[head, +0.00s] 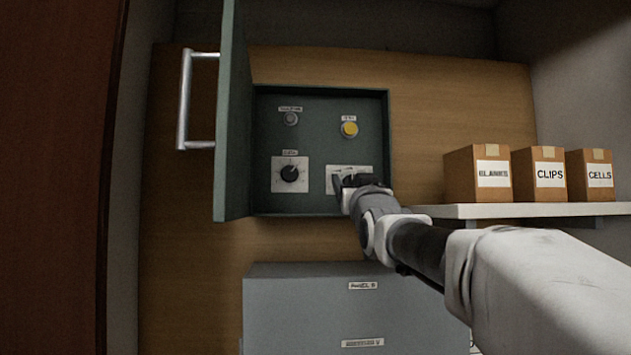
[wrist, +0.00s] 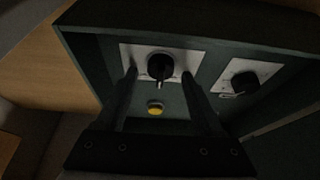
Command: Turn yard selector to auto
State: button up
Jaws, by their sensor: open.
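An open green wall cabinet (head: 318,208) holds two black knobs on white plates. The lower-left knob (head: 289,173) is in clear view, and it also shows at the right in the wrist view (wrist: 243,82). The lower-right plate (head: 331,170) is mostly hidden behind my gripper (head: 350,180) in the head view. In the wrist view my gripper (wrist: 158,72) is open, its two fingers on either side of that plate's black knob (wrist: 158,68). I cannot tell whether they touch it. The small labels are not legible, so which knob is the yard selector is unclear.
A yellow button (head: 349,129) and a grey button (head: 291,118) sit above the knobs. The cabinet door (head: 232,120) with its handle (head: 184,100) stands open at left. Boxes (head: 477,173) stand on a shelf (head: 480,211) at right. A grey cabinet (head: 300,310) is below.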

grip_shut()
jog(key=shift+m+h, duration=0.4)
jog(key=shift+m, duration=0.2)
jog(key=shift+r+m+h, duration=0.1)
jog(key=shift+m+h, duration=0.3)
jog(key=shift+m, duration=0.4)
jog(key=m+h+p, duration=0.1)
jog(key=m, duration=0.1)
jog(key=m+p, duration=0.2)
jog(key=shift+r+g+h, duration=0.15)
jog(key=shift+g+h, duration=0.15)
jog(key=shift+h, duration=0.1)
jog(key=m+g+h+p, duration=0.1)
jog(key=m+h+p, duration=0.1)
jog(key=m, duration=0.3)
jog(key=shift+m+p, duration=0.3)
jog(key=shift+p, duration=0.45)
jog(key=shift+f+m+g+h, duration=0.25)
jog(key=shift+m+g+h, duration=0.05)
jog(key=shift+g+h, duration=0.1)
